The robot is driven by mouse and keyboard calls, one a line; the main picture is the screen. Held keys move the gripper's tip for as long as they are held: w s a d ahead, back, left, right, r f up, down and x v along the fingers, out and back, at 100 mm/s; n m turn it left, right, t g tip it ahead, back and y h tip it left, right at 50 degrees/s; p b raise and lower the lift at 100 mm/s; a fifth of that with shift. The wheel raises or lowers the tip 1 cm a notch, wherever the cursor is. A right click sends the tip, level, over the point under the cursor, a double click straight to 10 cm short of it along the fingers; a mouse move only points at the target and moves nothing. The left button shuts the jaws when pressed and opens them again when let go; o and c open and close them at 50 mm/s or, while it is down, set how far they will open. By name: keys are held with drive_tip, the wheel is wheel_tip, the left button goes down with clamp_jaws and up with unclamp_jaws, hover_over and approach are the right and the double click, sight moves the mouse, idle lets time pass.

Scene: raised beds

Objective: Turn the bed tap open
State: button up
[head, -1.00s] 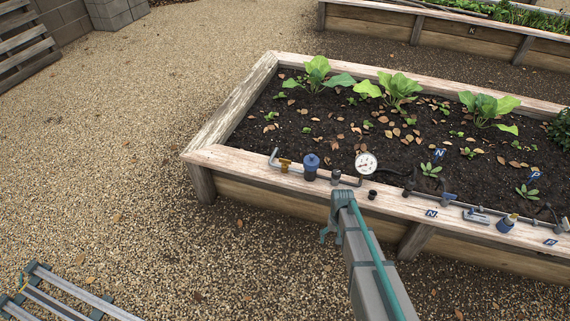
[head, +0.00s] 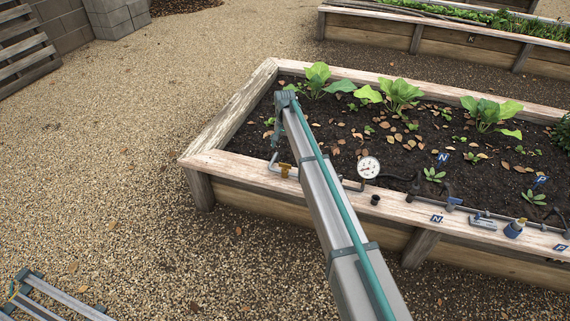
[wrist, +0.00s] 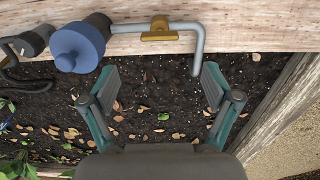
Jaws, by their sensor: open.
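My gripper (head: 277,140) is above the bed near the pipe's left end. In the wrist view my gripper (wrist: 162,85) is open and empty, with both fingers apart over soil. The handle lies beyond the fingertips and looks untouched.
A blue round-capped fitting (wrist: 80,46) stands left of the handle in the wrist view; my arm hides it in the head view. A pressure gauge (head: 368,167) and black hose (head: 398,178) are further right. The bed's wooden rim (head: 232,163) and leafy plants (head: 396,92) surround the soil.

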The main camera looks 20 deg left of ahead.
sight(285, 166)
wheel_tip(285, 166, down, 10)
drive_tip(key=shift+r+b, duration=0.1)
drive_tip(key=shift+b, duration=0.2)
drive_tip(key=c, duration=1.2)
drive_tip(key=shift+o, duration=0.3)
